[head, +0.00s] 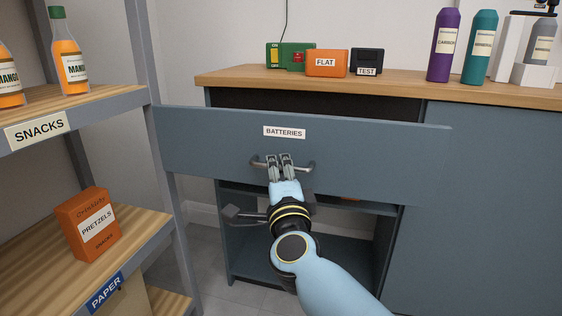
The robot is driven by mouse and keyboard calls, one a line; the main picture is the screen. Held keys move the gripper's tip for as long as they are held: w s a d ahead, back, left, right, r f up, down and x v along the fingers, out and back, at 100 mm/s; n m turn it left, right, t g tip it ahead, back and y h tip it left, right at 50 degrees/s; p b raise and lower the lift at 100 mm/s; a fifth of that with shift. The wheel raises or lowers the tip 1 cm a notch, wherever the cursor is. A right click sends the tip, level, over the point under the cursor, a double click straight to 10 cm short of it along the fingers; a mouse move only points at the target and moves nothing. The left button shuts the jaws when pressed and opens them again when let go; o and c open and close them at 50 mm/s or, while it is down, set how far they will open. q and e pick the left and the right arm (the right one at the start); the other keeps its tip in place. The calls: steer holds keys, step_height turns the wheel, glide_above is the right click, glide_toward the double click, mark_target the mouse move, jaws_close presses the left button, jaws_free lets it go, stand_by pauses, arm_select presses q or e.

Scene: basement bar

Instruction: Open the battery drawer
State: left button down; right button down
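The battery drawer has a wide blue-grey front (375,160) with a white "BATTERIES" label (284,132). Its front stands out ahead of the cabinet, and a dark opening shows behind its top edge, so the drawer is pulled out. A metal bar handle (309,166) sits at the middle of the front. My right gripper (281,162) is at this handle, its two fingers close together and seemingly shut on the bar. The fingers hide the middle of the handle. The inside of the drawer is mostly hidden. My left gripper is not in view.
The wooden counter (400,91) holds an orange "FLAT" box (326,62), a black "TEST" box (367,62), green boxes and bottles. A shelf rack (80,118) with mango bottles and a pretzel box (88,224) stands close on the left. Open shelves lie below the drawer.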

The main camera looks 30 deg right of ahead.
steer(key=shift+s+a+f, duration=0.1)
steer(key=shift+f, duration=0.1)
steer(key=c, duration=1.4)
jaws_free()
steer(key=shift+r, duration=0.1)
